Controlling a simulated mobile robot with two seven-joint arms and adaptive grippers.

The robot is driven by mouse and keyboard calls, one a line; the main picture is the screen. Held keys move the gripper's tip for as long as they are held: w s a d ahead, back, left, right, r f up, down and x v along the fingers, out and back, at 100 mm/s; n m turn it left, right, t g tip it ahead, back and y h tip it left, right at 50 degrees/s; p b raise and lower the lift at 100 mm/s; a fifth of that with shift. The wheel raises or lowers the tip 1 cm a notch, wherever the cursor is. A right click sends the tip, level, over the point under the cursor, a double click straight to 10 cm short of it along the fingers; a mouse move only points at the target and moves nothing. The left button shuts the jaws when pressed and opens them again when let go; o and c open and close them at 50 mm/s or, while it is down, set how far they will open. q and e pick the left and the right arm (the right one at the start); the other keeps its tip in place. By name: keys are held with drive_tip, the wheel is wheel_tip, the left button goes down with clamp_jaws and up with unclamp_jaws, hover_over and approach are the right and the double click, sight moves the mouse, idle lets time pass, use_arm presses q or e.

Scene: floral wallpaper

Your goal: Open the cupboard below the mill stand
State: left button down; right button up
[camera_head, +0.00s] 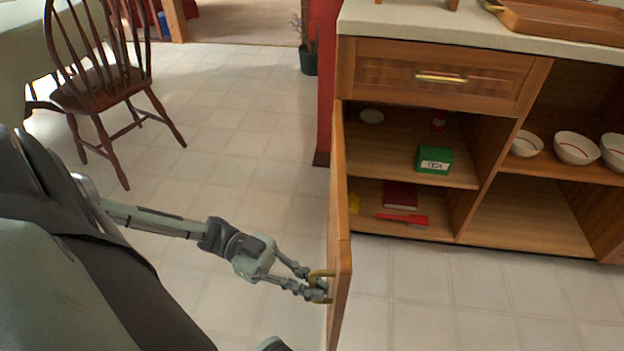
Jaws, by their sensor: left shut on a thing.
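The cupboard door (339,215) stands swung wide out from the wooden cabinet, seen nearly edge-on. Behind it the cupboard (400,187) is open to view, with two shelf levels. My left gripper (322,290) is shut on the brass door handle (319,274) on the door's outer face, near its free edge. Inside are a green tea box (434,160), a small red can, a pale round dish, a dark red book and a bright red item. A drawer (440,77) above the cupboard is closed. I cannot make out the mill stand.
The countertop (460,30) carries a wooden tray (565,20) at the right. White bowls (576,148) sit on an open shelf to the right. A wooden chair (100,85) stands at the upper left. The tiled floor (250,180) between chair and door is clear.

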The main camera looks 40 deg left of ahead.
use_arm(q)
drive_tip(key=shift+s+a+f, duration=0.1)
drive_tip(key=shift+s+a, duration=0.05)
drive_tip(key=shift+s, duration=0.05)
idle(0.3)
drive_tip(key=c, duration=1.9)
unclamp_jaws()
drive_tip(key=shift+w, duration=0.1)
drive_tip(key=a, duration=0.4)
drive_tip(key=s+a, duration=0.1)
drive_tip(key=a, duration=0.3)
drive_tip(key=s+a, duration=0.1)
drive_tip(key=a, duration=0.2)
drive_tip(key=shift+s+a, duration=0.2)
drive_tip(key=shift+a, duration=0.2)
